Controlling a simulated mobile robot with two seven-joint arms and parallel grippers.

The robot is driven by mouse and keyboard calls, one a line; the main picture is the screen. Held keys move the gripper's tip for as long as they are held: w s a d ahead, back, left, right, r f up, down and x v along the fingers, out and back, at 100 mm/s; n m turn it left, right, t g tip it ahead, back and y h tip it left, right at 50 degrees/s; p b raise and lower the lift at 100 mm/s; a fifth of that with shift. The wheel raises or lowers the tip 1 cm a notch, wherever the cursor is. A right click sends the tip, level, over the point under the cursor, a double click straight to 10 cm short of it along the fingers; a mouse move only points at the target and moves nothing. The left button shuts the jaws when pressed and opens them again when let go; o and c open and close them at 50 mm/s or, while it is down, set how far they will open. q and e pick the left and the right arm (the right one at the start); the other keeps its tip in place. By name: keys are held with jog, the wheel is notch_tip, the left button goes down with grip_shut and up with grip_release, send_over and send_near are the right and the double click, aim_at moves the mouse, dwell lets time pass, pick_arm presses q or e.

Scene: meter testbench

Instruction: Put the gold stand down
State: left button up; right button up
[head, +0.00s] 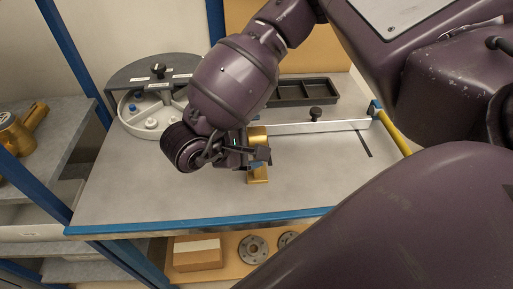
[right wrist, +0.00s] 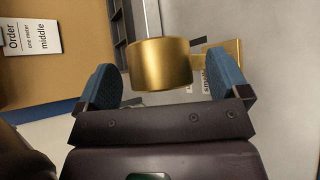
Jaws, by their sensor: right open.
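The gold stand (head: 258,174) is on the grey bench top near its middle, and its foot appears to rest on the surface. My right gripper (head: 256,153) is at its upper part, which it partly hides. In the right wrist view the stand's gold round part (right wrist: 161,66) sits between the two blue finger pads of my right gripper (right wrist: 164,78). The fingers are open, with a gap visible on both sides. A flat gold part (right wrist: 228,58) shows behind and to the right. My left gripper is not in view.
A round white tray (head: 127,124) with small parts stands at the bench's back left. A black compartment tray (head: 305,91) and a metal rail (head: 318,126) lie behind the stand. A yellow-handled tool (head: 392,126) is at right. A gold object (head: 16,137) sits on the left shelf.

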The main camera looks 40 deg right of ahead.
grip_shut()
dwell(0.4)
jog(key=shift+r, duration=0.1)
